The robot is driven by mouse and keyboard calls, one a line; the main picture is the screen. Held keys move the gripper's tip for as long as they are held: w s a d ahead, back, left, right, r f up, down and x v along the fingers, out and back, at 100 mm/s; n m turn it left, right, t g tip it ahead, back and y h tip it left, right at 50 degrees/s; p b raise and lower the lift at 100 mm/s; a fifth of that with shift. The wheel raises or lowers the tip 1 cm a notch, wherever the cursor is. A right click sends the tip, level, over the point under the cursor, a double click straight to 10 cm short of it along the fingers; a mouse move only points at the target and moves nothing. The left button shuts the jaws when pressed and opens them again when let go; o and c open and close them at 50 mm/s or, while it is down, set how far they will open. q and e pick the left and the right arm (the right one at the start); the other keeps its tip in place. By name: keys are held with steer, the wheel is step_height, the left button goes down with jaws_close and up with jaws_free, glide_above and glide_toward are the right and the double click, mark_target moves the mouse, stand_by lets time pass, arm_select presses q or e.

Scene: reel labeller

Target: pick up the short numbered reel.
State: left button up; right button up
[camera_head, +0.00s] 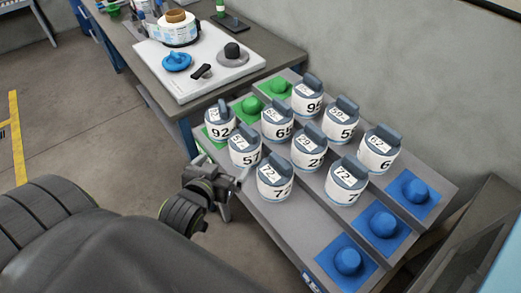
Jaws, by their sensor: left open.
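Several white numbered reels with grey-blue tops stand upright in rows on a stepped grey rack (300,225). The front row holds reel 92 (220,132), a reel reading 57 (244,158) and a reel whose number starts with 7 (275,190). Behind them stand reel 65 (277,132), reel 29 (309,159) and reel 72 (346,193). The back row includes reel 95 (307,106). I cannot tell which reel is the short one. My left gripper (234,188) is open and empty, left of the front row, close to the reel reading 57. My right gripper is not in view.
Blue squares with domed knobs (383,224) sit at the rack's right end, green ones (277,85) at its far end. A workbench (145,45) behind carries a white board (215,75) with a labelled roll (177,28) and a blue knob (177,62). A wall stands right.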

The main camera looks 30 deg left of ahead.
arm_select(q)
steer(key=p, duration=0.2)
glide_toward(245, 138)
steer(key=d+x, duration=0.1)
steer(key=x, duration=0.3)
steer(key=shift+w+a+f, duration=0.15)
steer(key=shift+w+a, duration=0.5)
steer(key=shift+w, duration=0.15)
steer(key=shift+p+x, duration=0.5)
steer(key=shift+x, duration=1.75)
steer(key=shift+f, duration=0.2)
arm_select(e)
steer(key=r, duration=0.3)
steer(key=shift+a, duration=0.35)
arm_select(q)
steer(key=shift+s, duration=0.1)
steer(key=c, duration=0.8)
